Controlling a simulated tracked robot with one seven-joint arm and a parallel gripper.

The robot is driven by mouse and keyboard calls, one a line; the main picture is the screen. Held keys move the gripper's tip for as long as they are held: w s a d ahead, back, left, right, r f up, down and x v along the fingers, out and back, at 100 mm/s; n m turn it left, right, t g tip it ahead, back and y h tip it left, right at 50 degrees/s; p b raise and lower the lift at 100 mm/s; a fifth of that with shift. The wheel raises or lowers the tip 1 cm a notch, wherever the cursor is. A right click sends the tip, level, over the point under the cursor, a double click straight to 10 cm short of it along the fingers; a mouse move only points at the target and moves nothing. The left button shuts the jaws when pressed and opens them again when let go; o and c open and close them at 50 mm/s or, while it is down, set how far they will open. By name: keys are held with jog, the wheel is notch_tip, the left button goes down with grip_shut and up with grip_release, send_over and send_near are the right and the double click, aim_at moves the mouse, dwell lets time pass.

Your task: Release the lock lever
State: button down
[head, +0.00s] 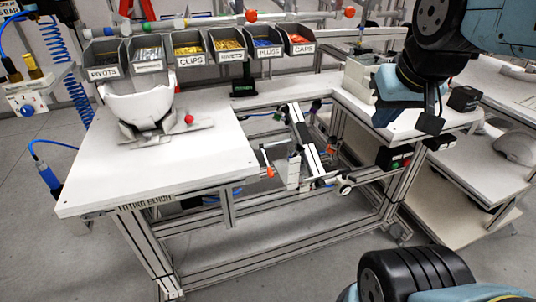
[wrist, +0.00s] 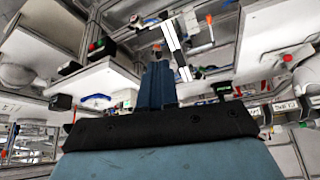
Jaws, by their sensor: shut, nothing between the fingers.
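A white helmet shell (head: 138,101) sits in a flat grey fixture (head: 160,134) on the white fitting bench (head: 95,180) at the left of the head view. A red ball knob (head: 188,119) stands at the fixture's right side; it looks like the lock lever's end, though the lever itself is too small to make out. My gripper (head: 431,118) is far to the right of it, above the right-hand bench, pointing down. In the wrist view my gripper (wrist: 157,85) is shut, with its blue fingers together and nothing held.
Labelled part bins (head: 190,48) line the back of the fitting bench. A white side bench (head: 400,125) lies under my gripper, with a dark box (head: 463,98) on it. Frame bars and orange-handled clamps (head: 268,172) fill the gap between the benches. The bench's front left is clear.

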jog(key=n+g+y, duration=0.3)
jog(key=n+g, duration=0.2)
jog(key=n, duration=1.5)
send_over(271, 172)
jog(key=s, duration=0.1)
notch_tip(271, 172, down, 31)
jog(key=shift+r, duration=0.15)
jog(key=shift+w+f, duration=0.4)
jog(key=shift+f, duration=0.4)
